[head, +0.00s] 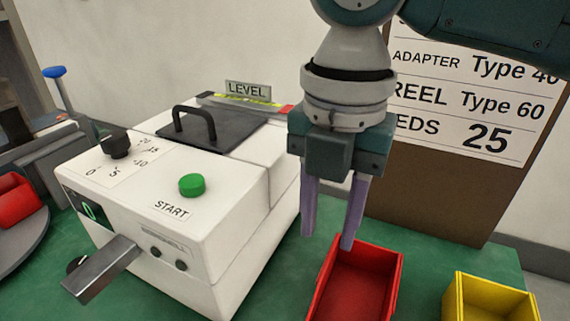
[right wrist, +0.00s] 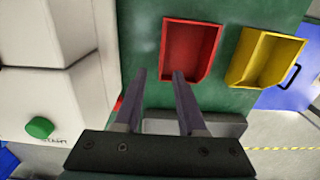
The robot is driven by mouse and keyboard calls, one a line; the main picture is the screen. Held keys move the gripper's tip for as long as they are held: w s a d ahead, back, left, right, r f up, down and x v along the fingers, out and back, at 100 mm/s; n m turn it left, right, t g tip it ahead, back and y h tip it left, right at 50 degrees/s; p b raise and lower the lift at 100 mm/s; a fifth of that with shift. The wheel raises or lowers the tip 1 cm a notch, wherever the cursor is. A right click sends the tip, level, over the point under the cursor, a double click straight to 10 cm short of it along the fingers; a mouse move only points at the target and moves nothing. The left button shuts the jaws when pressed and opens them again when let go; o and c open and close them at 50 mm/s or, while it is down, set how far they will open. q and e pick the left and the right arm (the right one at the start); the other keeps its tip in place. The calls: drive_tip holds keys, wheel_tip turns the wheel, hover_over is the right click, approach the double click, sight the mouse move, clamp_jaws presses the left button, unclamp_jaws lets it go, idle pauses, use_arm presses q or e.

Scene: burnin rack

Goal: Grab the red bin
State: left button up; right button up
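The red bin (head: 366,258) stands on the green table top, open at the top and with no contents visible; its near end is cut off by the frame's lower edge. It also shows in the right wrist view (right wrist: 190,48), ahead of the fingers and a little to the right. My right gripper (head: 328,240) points down above the bin's far left side, fingers apart and empty. My left gripper is not in view.
A yellow bin (head: 490,293) stands right of the red one, with a gap between. A white machine (head: 235,245) with a green START button (head: 192,184) is close on the left. Another red container (head: 17,203) sits at the far left. A sign board (head: 430,200) stands behind.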

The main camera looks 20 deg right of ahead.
sight(327, 265)
drive_tip(key=f, duration=0.6)
drive_tip(key=f+b, duration=0.1)
drive_tip(key=f, duration=0.2)
drive_tip(key=shift+d+f, duration=0.35)
drive_tip(key=shift+f, duration=0.05)
clamp_jaws()
idle(1.0)
